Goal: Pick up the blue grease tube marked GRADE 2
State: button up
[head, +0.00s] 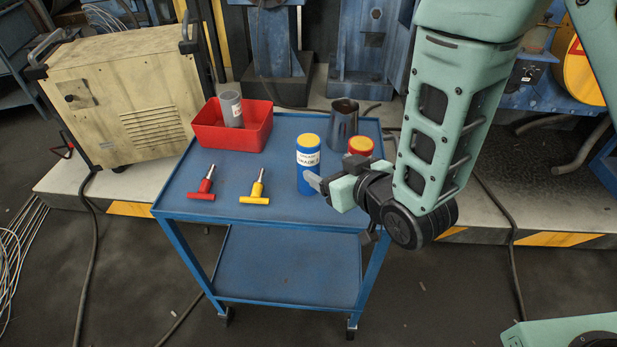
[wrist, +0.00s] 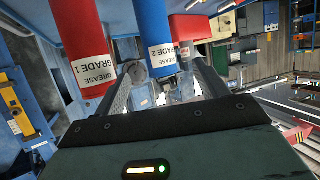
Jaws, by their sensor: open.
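The blue grease tube (head: 309,180) with a yellow cap stands upright on the blue cart, its white label reading GREASE GRADE 2. In the wrist view the blue tube (wrist: 145,22) appears upside down, its label showing. My gripper (head: 320,183) is open at the tube's right side, with a fingertip overlapping its lower right edge. In the wrist view my gripper's fingers (wrist: 166,80) lie on either side of the tube's line; I cannot tell whether they touch it. A red tube (wrist: 80,35) marked GREASE GRADE 1 stands beside it, largely hidden behind my gripper in the head view.
The blue cart (head: 225,190) also holds a red bin (head: 205,138) with a grey cylinder (head: 231,108), a dark metal jug (head: 343,124), a red T-handle tool (head: 203,187) and a yellow one (head: 256,190).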

aim_at(315, 158)
jog(key=shift+w+a+f+b, duration=0.15)
jog(key=shift+f+b, duration=0.25)
jog(key=shift+b, duration=0.7)
jog(key=x, duration=0.2)
jog(key=p+x, duration=0.1)
jog(key=x, duration=0.1)
jog(key=shift+w+r, duration=0.15)
jog(key=shift+r, duration=0.1)
jog(key=shift+x, duration=2.9)
jog(key=c, duration=1.2)
jog(key=shift+w+r, duration=0.1)
jog(key=shift+c, duration=0.7)
jog(key=shift+r, duration=0.1)
